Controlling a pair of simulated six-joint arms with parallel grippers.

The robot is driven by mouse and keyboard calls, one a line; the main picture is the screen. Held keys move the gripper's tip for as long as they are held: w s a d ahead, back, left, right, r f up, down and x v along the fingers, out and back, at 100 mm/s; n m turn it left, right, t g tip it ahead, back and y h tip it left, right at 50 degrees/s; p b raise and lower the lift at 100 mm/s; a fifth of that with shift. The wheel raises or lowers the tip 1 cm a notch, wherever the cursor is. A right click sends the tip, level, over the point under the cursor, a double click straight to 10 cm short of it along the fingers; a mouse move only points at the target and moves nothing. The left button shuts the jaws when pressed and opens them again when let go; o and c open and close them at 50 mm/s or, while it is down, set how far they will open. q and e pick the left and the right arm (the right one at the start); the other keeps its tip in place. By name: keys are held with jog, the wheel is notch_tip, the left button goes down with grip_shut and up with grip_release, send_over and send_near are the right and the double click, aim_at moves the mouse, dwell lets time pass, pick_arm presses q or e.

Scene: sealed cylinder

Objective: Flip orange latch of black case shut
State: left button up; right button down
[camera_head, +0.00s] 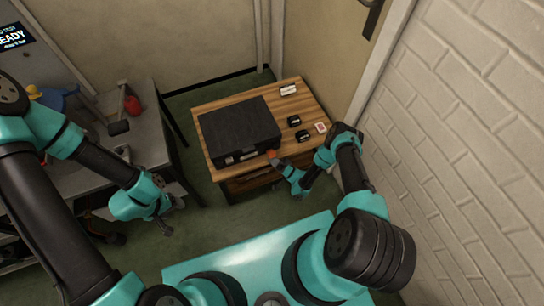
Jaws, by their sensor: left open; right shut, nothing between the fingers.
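The black case (240,128) lies closed-looking on the wooden table, its front side facing me. An orange latch (271,154) shows at the right end of the case's front edge. My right gripper (274,160) is shut with its tip at or very near the orange latch; I cannot tell whether they touch. My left gripper (167,229) is open and empty, low to the left of the table and well apart from the case. Other details of the case front are too small to tell.
The wooden table (210,107) also holds small black items (294,121), a card (321,127) and a pale object (288,89) right of the case. A grey workbench (150,120) with tools stands at left. A white brick wall (470,130) bounds the right.

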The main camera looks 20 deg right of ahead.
jog(key=shift+w+r+n, duration=0.3)
jog(key=shift+w+r, duration=0.25)
jog(key=shift+r, duration=0.05)
jog(key=shift+s+f, duration=0.2)
jog(key=f, duration=0.1)
jog(key=s+f, duration=0.1)
jog(key=f, duration=0.1)
jog(key=shift+s+d+f, duration=0.15)
jog(key=shift+s+f, duration=0.1)
jog(key=shift+f, duration=0.15)
dwell(0.4)
jog(key=shift+f, duration=0.1)
jog(key=f, duration=0.1)
jog(key=s+f, duration=0.1)
jog(key=f, duration=0.2)
jog(key=shift+s+f, duration=0.2)
jog(key=shift+s, duration=0.15)
